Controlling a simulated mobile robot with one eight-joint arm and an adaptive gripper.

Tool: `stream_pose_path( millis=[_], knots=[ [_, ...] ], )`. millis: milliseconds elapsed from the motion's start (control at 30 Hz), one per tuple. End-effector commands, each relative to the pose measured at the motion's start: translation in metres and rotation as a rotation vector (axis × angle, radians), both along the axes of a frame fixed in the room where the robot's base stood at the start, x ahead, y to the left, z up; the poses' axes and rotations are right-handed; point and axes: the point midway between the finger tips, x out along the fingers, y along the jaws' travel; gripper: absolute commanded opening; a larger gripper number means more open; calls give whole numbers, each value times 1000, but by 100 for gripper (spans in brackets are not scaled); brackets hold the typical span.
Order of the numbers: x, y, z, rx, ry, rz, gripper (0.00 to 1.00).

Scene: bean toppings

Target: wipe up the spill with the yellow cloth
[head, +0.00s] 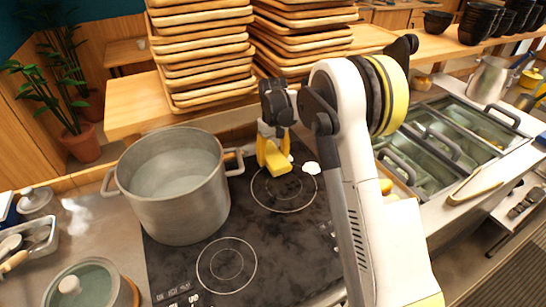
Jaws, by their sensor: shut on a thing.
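The yellow cloth (277,164) hangs just above or on the back burner of the black cooktop; I cannot tell whether it touches. My gripper (271,136) is shut on the cloth from above, its fingers partly merging with it in colour. A white patch, which looks like the spill (311,168), shows on the cooktop close to the right of the cloth. A little more white shows at the cloth's right edge; the rest there is hidden.
A large metal pot (172,205) stands left of my gripper, its handle close to the cloth. Stacked wooden trays (205,60) sit on the shelf behind. A lidded glass pot (88,285) is at front left. A whitish patch (78,214) marks the left counter. The front burner (226,264) is clear.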

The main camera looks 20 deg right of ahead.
Motion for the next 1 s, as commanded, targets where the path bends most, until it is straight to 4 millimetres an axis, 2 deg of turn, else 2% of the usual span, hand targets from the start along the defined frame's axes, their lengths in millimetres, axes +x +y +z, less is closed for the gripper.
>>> stream_pose_path(
  millis=[1000],
  knots=[
    [0,0,-10,0,0,0,25]
  ],
)
